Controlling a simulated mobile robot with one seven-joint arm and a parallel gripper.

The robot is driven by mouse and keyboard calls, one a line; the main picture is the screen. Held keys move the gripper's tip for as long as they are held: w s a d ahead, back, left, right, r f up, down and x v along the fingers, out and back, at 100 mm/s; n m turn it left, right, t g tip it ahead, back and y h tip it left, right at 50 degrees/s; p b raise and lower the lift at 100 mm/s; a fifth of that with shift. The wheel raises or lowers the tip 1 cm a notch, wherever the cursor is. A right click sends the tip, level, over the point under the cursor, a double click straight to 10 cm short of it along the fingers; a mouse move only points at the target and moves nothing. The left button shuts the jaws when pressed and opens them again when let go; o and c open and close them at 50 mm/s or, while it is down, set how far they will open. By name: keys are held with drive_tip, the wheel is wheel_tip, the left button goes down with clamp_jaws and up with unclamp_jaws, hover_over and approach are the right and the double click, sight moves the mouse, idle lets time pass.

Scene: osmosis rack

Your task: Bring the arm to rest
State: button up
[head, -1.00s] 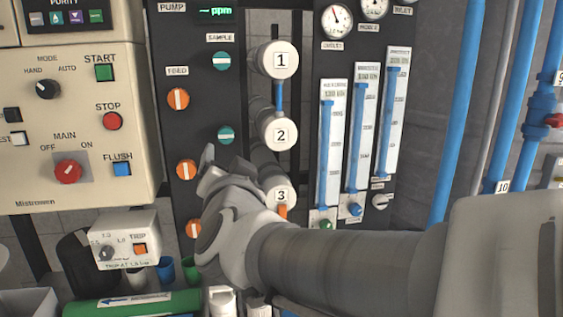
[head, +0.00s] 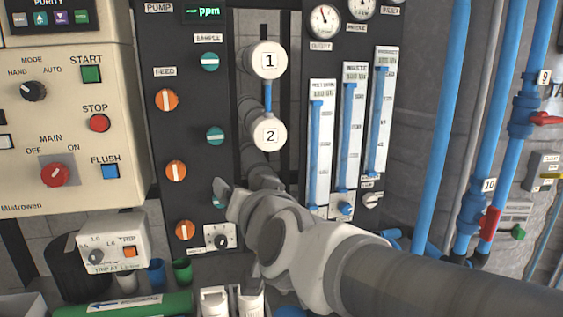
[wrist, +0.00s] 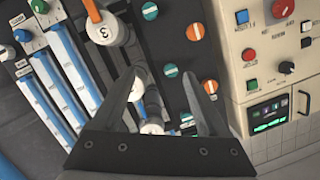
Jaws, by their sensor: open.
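My gripper (head: 235,199) is in front of the lower part of the dark valve panel (head: 189,100) in the head view. My forearm reaches in from the lower right. In the wrist view my gripper (wrist: 165,95) has its two fingers apart, with nothing held between them. White cylinder caps marked 1 (head: 268,61) and 2 (head: 269,134) show above the gripper in the head view. The cap marked 3 (wrist: 104,32) shows in the wrist view, and my arm hides it in the head view.
A beige control box (head: 66,120) with knobs and buttons stands at left. Flow meters (head: 350,140) are right of the cylinders. Blue pipes (head: 448,120) with red-handled valves (head: 490,222) run down the right. A green cylinder (head: 125,305) lies at the lower left.

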drive_tip(key=s+d+f+g+h, duration=0.35)
drive_tip(key=s+d+f, duration=0.35)
drive_tip(key=d, duration=0.3)
drive_tip(key=s+d+f+g+h, duration=0.2)
drive_tip(key=s+d+f+g, duration=0.3)
drive_tip(key=s+d+f, duration=0.4)
wheel_tip(320, 180, up, 14)
drive_tip(key=d+p, duration=0.1)
drive_tip(key=p, duration=1.1)
drive_tip(key=shift+d+n, duration=0.25)
drive_tip(key=shift+n, duration=0.15)
drive_tip(key=shift+w, duration=0.1)
